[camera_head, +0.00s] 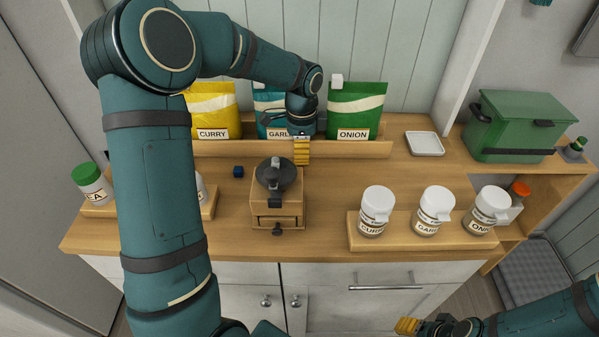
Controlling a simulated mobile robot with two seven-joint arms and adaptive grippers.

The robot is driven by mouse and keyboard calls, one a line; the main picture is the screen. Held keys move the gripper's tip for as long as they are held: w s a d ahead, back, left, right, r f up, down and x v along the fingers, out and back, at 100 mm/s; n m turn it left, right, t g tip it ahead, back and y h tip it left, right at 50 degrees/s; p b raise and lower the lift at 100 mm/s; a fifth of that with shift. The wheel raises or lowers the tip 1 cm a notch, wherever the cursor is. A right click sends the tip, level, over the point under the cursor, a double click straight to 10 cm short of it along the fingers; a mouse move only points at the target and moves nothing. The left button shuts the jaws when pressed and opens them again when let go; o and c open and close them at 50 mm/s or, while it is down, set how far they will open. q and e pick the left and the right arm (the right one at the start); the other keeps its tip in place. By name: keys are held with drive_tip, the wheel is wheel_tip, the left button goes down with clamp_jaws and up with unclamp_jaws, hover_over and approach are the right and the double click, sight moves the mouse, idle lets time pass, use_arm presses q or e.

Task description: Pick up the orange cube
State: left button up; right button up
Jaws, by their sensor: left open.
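I cannot make out an orange cube. A small dark blue cube (238,171) sits on the wooden counter, left of the grinder. My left gripper (302,158) is open, its yellow fingers pointing down just behind the grinder, in front of the bag rack. I see nothing held in it. My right gripper (407,326) is low at the bottom edge, in front of the cabinet; its finger gap is unclear. A rounded orange top (521,188) shows at the right behind the onion jar, and it looks like a lid.
A wooden grinder (277,211) stands mid-counter. Yellow curry (211,104), teal garlic (268,97) and green onion (355,113) bags stand behind. Three white-lidded jars (434,211) fill a front-right rack. A white tray (425,143) and green box (522,124) are at right.

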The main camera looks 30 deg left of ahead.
use_arm(q)
drive_tip(key=f, duration=0.2)
drive_tip(key=f+b, duration=0.1)
drive_tip(key=f, duration=0.3)
drive_tip(key=shift+s+a+f+b, duration=0.15)
drive_tip(key=shift+s+f+b, duration=0.05)
drive_tip(key=shift+s+b, duration=0.15)
drive_tip(key=c, duration=0.8)
